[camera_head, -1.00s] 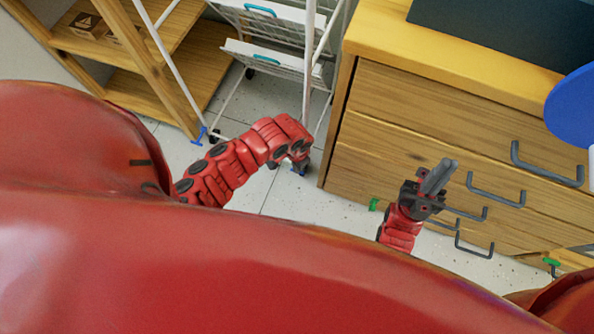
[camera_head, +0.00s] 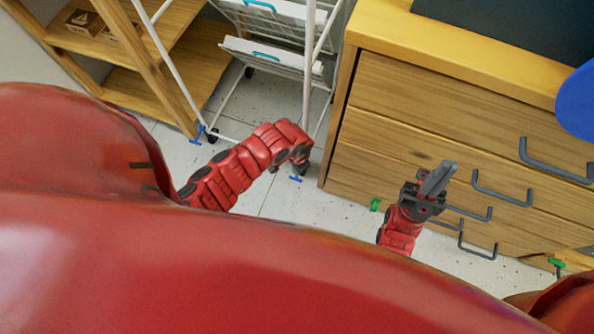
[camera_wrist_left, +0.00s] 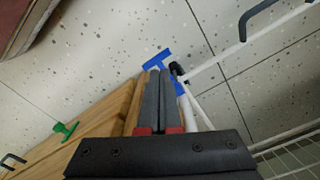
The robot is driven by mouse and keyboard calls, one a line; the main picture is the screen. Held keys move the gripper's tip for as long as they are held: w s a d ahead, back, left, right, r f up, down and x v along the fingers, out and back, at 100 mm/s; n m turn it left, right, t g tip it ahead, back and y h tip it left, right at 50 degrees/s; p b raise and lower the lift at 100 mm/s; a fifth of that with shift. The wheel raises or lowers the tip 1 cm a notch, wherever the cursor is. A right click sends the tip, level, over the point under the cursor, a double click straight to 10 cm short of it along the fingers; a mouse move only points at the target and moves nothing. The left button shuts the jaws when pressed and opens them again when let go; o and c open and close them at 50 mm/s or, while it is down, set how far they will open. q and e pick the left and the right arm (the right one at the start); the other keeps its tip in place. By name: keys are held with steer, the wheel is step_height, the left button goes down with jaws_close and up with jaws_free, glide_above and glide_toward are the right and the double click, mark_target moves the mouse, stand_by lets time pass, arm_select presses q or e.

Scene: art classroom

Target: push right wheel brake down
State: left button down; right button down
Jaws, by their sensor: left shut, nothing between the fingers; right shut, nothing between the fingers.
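The white wheeled rack (camera_head: 308,60) stands at the back. Its right wheel brake, a blue T-shaped pedal (camera_head: 296,179), sits just above the floor near the cabinet corner. My left gripper (camera_head: 302,170) points down beside this pedal and is shut and empty. In the left wrist view, its closed fingers (camera_wrist_left: 157,78) end right by the blue pedal (camera_wrist_left: 155,60); I cannot tell whether they touch. The rack's left wheel brake (camera_head: 197,134) is also blue, by a dark wheel. My right gripper (camera_head: 445,168) is shut and empty, in front of the drawers.
A wooden drawer cabinet (camera_head: 400,110) with dark handles stands close to the right of the left gripper. It has green pedals (camera_head: 375,204) near the floor. A wooden shelf (camera_head: 180,75) stands at the left. Speckled floor is clear below the left gripper.

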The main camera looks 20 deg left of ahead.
arm_select(q)
steer(key=shift+r+p, duration=0.4)
steer(key=r+p, duration=0.2)
steer(key=shift+s+r+p, duration=0.3)
steer(key=shift+s+p, duration=0.1)
steer(key=r+p, duration=0.2)
steer(key=s+r+p, duration=0.1)
steer(key=shift+s+a+r+p, duration=0.1)
steer(key=shift+r+p, duration=0.25)
steer(key=shift+p, duration=0.05)
